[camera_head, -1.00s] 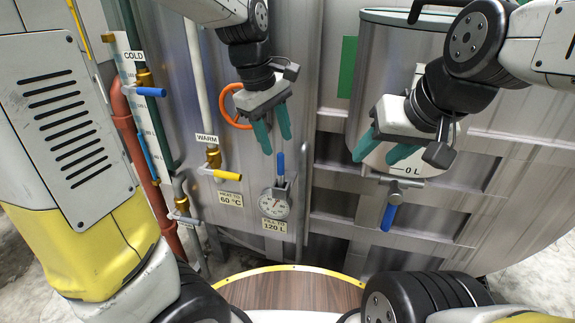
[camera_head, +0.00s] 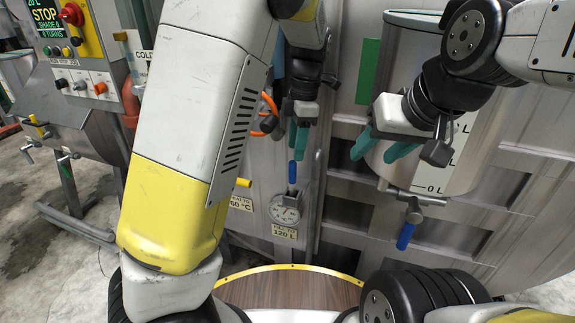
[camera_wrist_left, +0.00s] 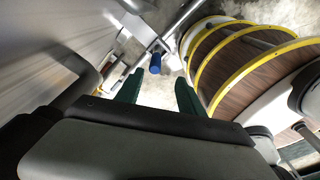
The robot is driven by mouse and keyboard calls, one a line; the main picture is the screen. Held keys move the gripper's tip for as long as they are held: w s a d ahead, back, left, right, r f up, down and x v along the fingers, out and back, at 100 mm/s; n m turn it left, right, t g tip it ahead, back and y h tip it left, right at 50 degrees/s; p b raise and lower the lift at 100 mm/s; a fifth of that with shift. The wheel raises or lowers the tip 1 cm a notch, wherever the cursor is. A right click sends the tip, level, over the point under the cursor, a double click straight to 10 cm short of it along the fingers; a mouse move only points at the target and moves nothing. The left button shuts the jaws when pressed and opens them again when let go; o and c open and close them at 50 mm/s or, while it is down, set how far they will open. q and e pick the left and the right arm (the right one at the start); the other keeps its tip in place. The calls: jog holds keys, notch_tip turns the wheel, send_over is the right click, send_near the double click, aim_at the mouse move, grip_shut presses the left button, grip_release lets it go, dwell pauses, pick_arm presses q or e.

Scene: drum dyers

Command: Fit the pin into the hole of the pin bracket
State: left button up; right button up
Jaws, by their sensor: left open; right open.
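I cannot make out a pin or a pin bracket for certain. A blue-handled part (camera_head: 293,174) stands upright above the round gauge (camera_head: 285,212), by a grey metal fitting. My left gripper (camera_head: 298,140) is open just above it, with teal fingers pointing down; nothing is seen between them. In the left wrist view, a blue knob (camera_wrist_left: 155,63) on a metal fitting lies beyond the open fingertips, apart from them. My right gripper (camera_head: 379,150) is open and empty in front of the grey tank at the right.
A blue lever (camera_head: 406,234) hangs under the tank (camera_head: 462,160). An orange handwheel (camera_head: 268,115) and yellow handle (camera_head: 243,182) are left of my left gripper. A control panel (camera_head: 75,60) stands at far left. A brown slatted drum (camera_wrist_left: 237,65) shows in the left wrist view.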

aim_at(293, 162)
pick_arm(q)
jog(key=shift+w+a+f, duration=0.1)
jog(key=shift+f, duration=0.2)
jog(key=f, duration=0.7)
jog(key=shift+w+a+f, duration=0.15)
jog(key=shift+w+a, duration=0.1)
jog(key=shift+a, duration=0.1)
grip_shut()
dwell(0.8)
